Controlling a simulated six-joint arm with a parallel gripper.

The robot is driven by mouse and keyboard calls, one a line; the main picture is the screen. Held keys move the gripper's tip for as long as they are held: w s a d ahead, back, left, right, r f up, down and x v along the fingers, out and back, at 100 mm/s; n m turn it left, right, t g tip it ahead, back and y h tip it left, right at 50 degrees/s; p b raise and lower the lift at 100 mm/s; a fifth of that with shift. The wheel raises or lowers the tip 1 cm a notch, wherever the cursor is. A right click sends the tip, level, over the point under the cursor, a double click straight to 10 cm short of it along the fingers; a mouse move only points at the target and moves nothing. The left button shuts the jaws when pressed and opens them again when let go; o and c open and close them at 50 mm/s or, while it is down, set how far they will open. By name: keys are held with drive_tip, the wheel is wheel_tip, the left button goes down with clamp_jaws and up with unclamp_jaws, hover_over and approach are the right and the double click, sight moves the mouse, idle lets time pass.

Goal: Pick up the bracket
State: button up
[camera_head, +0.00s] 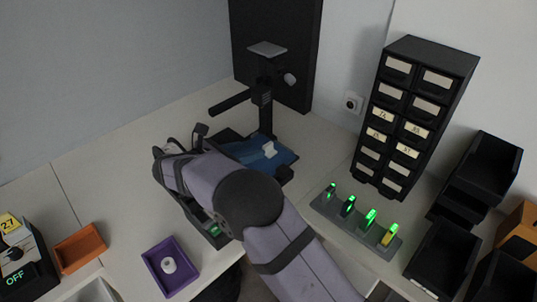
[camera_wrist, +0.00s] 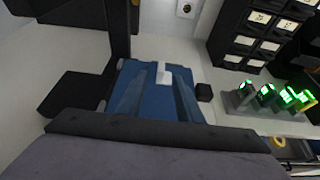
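A small pale block-like piece (camera_head: 269,149), perhaps the bracket, sits on a blue plate (camera_head: 251,159) at the foot of a black stand. The wrist view shows this pale piece (camera_wrist: 163,76) at the far edge of the blue plate (camera_wrist: 150,102). Another small white round piece (camera_head: 168,265) lies in a purple tray. I cannot tell for sure which is the bracket. My gripper (camera_head: 196,137) is left of the blue plate, at the end of my purple-grey arm. Its fingers are mostly hidden or too dark to read. Nothing clearly shows in its grasp.
The black stand (camera_head: 264,100) rises behind the blue plate with a side bar. A grey rack (camera_head: 353,229) with several lit green parts is to the right, before a drawer cabinet (camera_head: 409,120). The purple tray (camera_head: 151,262) and orange tray (camera_head: 79,247) are left; bench between is clear.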

sight(267, 145)
drive_tip(key=shift+w+d, duration=0.3)
drive_tip(key=shift+d, duration=0.05)
drive_tip(key=shift+w+d+f+p, duration=0.4)
drive_tip(key=shift+w, duration=0.05)
drive_tip(key=shift+w+d+p, duration=0.4)
drive_tip(key=shift+d+p, duration=0.1)
drive_tip(key=p+x, duration=0.1)
drive_tip(key=x, duration=0.2)
drive_tip(key=shift+d+r, duration=0.1)
drive_tip(key=shift+w+d+f+p, duration=0.2)
drive_tip(key=shift+w+f+p, duration=0.05)
drive_tip(key=shift+w+p, duration=0.1)
clamp_jaws()
